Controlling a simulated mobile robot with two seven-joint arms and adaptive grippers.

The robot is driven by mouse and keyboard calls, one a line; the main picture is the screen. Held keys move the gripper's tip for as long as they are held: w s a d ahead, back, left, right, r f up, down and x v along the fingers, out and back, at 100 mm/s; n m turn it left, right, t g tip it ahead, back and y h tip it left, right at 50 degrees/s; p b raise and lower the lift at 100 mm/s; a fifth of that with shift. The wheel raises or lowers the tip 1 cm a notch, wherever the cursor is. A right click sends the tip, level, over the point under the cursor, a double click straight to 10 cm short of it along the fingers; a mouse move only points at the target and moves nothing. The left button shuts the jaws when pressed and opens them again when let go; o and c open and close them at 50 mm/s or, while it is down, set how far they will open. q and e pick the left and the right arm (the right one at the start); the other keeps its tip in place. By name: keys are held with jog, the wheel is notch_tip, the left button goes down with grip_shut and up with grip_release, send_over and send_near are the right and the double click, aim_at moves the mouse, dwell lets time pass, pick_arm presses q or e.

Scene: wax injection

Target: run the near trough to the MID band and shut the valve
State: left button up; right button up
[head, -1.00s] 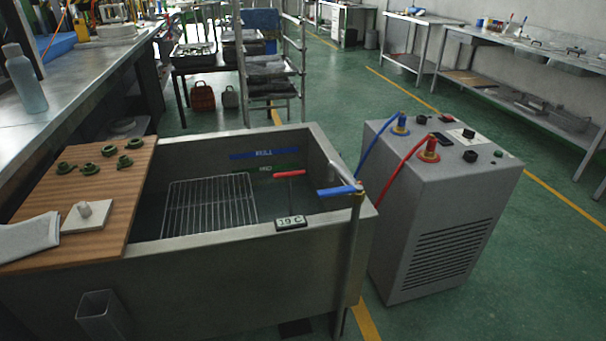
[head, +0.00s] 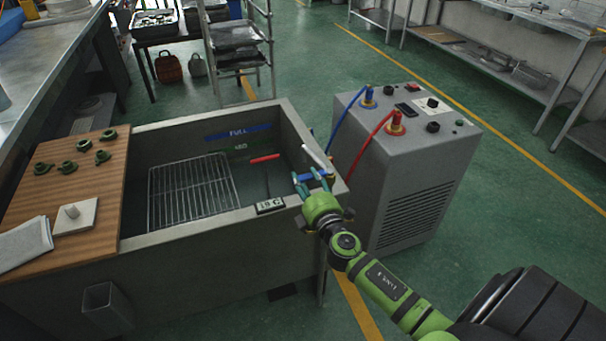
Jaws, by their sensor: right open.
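The near trough (head: 190,262) is a steel tank with a wire rack (head: 192,190) inside. On its far inner wall are a blue FULL band (head: 238,133) and a dark green MID band (head: 240,149). I cannot tell the liquid level. A blue valve handle (head: 318,177) sits by the trough's right corner, below a pale spout (head: 316,157). My right gripper (head: 313,176) is open, with its fingers around or beside the blue handle; contact is unclear. A red handle (head: 265,159) shows further left. My left gripper is out of view.
A grey chiller (head: 410,170) with blue and red hoses stands right of the trough. A wooden board (head: 95,190) at left holds green rings, a white block and a cloth. A temperature display (head: 270,206) sits on the front rim.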

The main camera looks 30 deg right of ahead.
jog(key=shift+x, duration=1)
grip_shut()
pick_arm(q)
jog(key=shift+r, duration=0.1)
